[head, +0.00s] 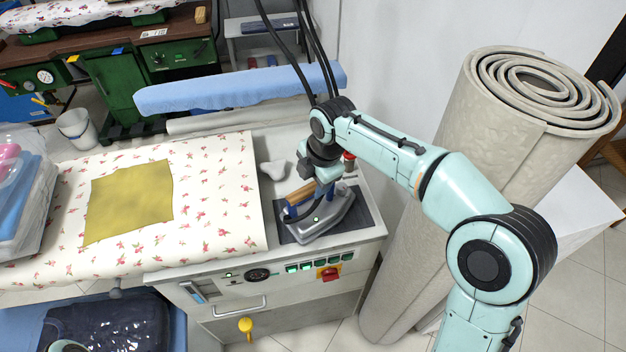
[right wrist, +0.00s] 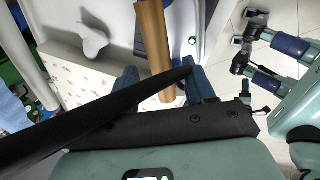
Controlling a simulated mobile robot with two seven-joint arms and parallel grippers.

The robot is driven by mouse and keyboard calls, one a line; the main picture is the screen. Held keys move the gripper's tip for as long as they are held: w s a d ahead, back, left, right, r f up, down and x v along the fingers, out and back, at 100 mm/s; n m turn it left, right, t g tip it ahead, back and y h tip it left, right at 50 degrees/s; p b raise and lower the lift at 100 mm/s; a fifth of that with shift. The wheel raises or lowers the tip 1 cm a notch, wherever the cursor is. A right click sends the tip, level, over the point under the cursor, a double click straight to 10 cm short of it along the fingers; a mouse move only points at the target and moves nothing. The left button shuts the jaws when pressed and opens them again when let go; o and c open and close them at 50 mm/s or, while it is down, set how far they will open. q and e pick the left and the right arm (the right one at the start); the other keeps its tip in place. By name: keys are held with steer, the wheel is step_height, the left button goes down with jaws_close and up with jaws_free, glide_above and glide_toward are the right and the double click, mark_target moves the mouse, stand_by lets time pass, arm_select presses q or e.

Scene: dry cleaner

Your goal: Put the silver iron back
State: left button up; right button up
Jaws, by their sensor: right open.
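The silver iron (head: 318,222) sits on a dark rest pad (head: 352,216) at the right end of the pressing table. Its wooden handle (head: 301,192) faces up. My right gripper (head: 304,207) is over the iron, with its blue fingers open around the handle. In the right wrist view the handle (right wrist: 153,45) shows between the two fingers of this gripper (right wrist: 163,85), and a black part of my own crosses in front. The iron's far side is partly hidden by my right wrist. I do not make out my left gripper.
A floral pressing table (head: 215,225) holds a mustard cloth (head: 130,200). A white object (head: 273,172) lies behind the iron. A blue padded sleeve board (head: 225,92) is at the back. A rolled carpet (head: 495,120) stands close on the right. Control buttons (head: 318,266) line the table front.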

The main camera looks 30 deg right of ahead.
steer(key=p+v, duration=0.1)
steer(key=v, duration=1)
steer(key=shift+p, duration=0.4)
